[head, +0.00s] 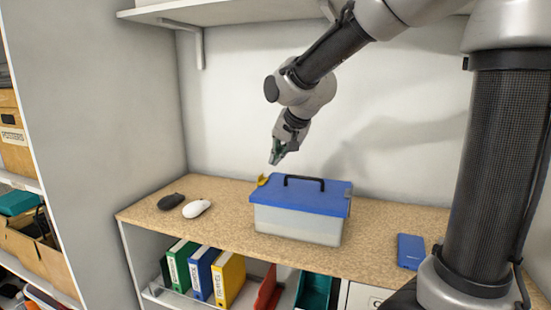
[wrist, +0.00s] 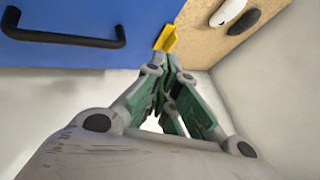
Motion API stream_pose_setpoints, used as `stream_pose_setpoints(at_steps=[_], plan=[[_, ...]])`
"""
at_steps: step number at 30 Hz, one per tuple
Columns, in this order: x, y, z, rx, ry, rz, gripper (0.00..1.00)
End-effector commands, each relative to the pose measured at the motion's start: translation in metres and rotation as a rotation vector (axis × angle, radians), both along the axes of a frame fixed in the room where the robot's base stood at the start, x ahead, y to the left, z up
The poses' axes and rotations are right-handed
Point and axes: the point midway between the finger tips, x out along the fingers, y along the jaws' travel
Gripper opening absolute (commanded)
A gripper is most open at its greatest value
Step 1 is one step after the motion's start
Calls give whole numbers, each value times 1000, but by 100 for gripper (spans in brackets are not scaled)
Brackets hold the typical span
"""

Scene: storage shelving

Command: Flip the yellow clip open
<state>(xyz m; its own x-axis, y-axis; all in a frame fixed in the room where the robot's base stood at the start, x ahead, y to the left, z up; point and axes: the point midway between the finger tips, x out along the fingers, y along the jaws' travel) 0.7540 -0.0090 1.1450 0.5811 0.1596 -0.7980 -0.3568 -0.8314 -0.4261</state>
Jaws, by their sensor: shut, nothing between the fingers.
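A clear storage box (head: 297,226) with a blue lid (head: 300,194) and a black handle stands on the cork-coloured counter. The yellow clip (head: 263,180) is at the lid's left end and sticks up and outward. In the wrist view, the yellow clip (wrist: 165,38) shows at the edge of the blue lid (wrist: 70,52), just beyond my fingertips. My gripper (head: 275,161) is shut and empty, above and slightly right of the clip in the head view. In the wrist view, my gripper (wrist: 167,58) partly hides the clip's lower end; I cannot tell whether they touch.
A black mouse (head: 171,201) and a white mouse (head: 196,208) lie left of the box. A blue phone-like item (head: 411,251) lies to the right. The wall is close behind, and a shelf (head: 215,10) hangs above. Binders stand below the counter.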

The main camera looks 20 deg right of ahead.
Motion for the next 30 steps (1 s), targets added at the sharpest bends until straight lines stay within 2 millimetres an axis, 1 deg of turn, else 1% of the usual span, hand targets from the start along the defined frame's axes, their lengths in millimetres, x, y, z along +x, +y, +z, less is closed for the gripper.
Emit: stream_pose_setpoints(at_steps=[1,6,12,18,30], plan=[[5,1,-9,-1,5,0,0],[23,6,-34,-2,5,0,0],[39,11,-56,-1,3,0,0],[45,12,-63,0,1,0,0],[46,13,-62,-6,5,0,0]])
